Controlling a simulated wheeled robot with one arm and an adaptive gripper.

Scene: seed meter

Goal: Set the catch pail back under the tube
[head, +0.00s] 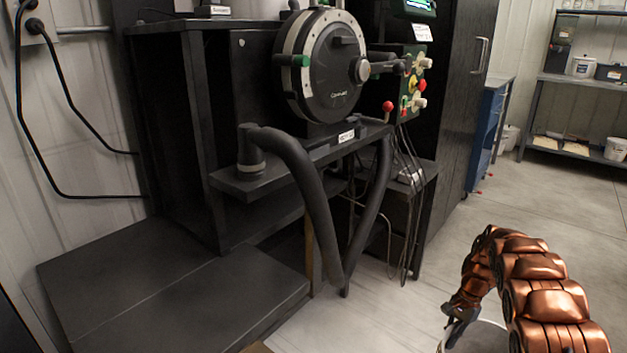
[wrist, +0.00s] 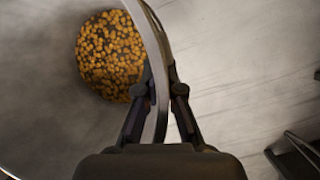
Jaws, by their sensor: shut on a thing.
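The catch pail (wrist: 40,110) fills the left of the wrist view, seen from above, with a round patch of orange-brown seeds (wrist: 110,55) inside. My gripper (wrist: 163,85) is shut on its rim, one finger inside and one outside. In the head view my gripper (head: 460,314) is at the bottom right, and only a whitish part of the pail (head: 484,338) shows below it, cut off by the picture edge. The black tube (head: 305,195) hangs from the seed meter's shelf, its lower end near the floor, left of and apart from the pail.
The seed meter (head: 325,65) sits on a black stand (head: 285,178). A second dark hose (head: 375,205) and thin cables (head: 410,215) hang beside the tube. A low black platform (head: 170,295) lies at left. Pale floor (head: 400,310) is open between tube and gripper.

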